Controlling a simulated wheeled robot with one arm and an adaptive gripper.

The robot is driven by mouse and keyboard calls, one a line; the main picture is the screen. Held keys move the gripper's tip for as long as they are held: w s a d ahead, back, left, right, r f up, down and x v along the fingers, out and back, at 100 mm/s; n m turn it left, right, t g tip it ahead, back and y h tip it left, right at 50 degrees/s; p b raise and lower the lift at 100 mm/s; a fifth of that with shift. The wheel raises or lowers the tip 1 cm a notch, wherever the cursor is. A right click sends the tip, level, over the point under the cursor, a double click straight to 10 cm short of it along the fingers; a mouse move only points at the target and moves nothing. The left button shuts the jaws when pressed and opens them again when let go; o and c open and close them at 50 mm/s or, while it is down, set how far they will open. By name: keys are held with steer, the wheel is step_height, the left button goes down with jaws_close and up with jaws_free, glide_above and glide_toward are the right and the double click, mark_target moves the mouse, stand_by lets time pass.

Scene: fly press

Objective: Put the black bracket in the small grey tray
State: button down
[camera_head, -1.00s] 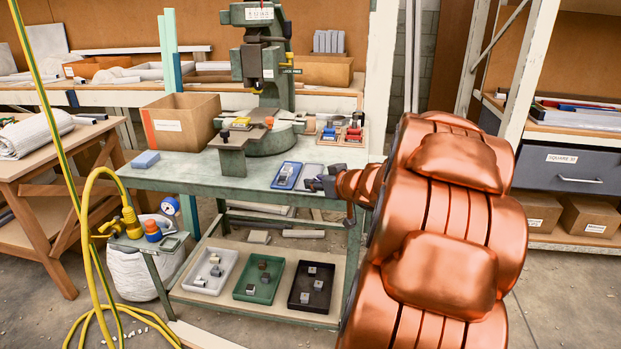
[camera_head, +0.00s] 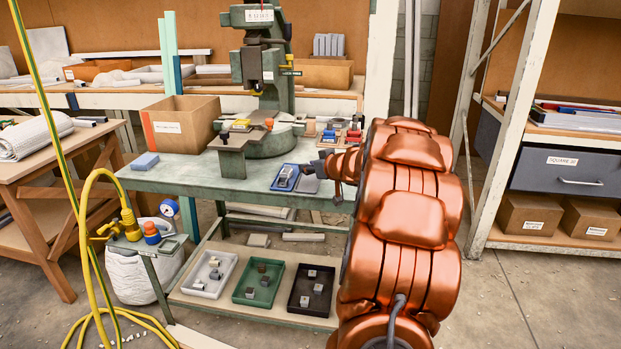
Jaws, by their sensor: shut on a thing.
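My gripper (camera_head: 322,167) is at the right end of the press table, just above and behind the small grey tray (camera_head: 307,185) in this view. Its dark fingers are shut on a small dark thing, taken to be the black bracket; the two are hard to tell apart at this size. The small grey tray lies flat beside the blue tray (camera_head: 275,185), and my gripper and wrist partly cover its far right side. Whether the held piece touches the tray cannot be told.
The green press (camera_head: 262,65) stands behind on the table, with a cardboard box (camera_head: 187,133) at left. White (camera_head: 187,288), green (camera_head: 239,297) and black (camera_head: 294,310) trays with small parts sit on the lower shelf.

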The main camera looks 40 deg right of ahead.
steer(key=shift+f+b, duration=0.75)
steer(key=shift+f, duration=0.85)
steer(key=shift+f, duration=0.15)
steer(key=c, duration=0.9)
jaws_free()
steer(key=shift+o, duration=0.2)
steer(key=shift+r, duration=0.25)
steer(key=p+v, duration=0.3)
steer(key=v, duration=0.9)
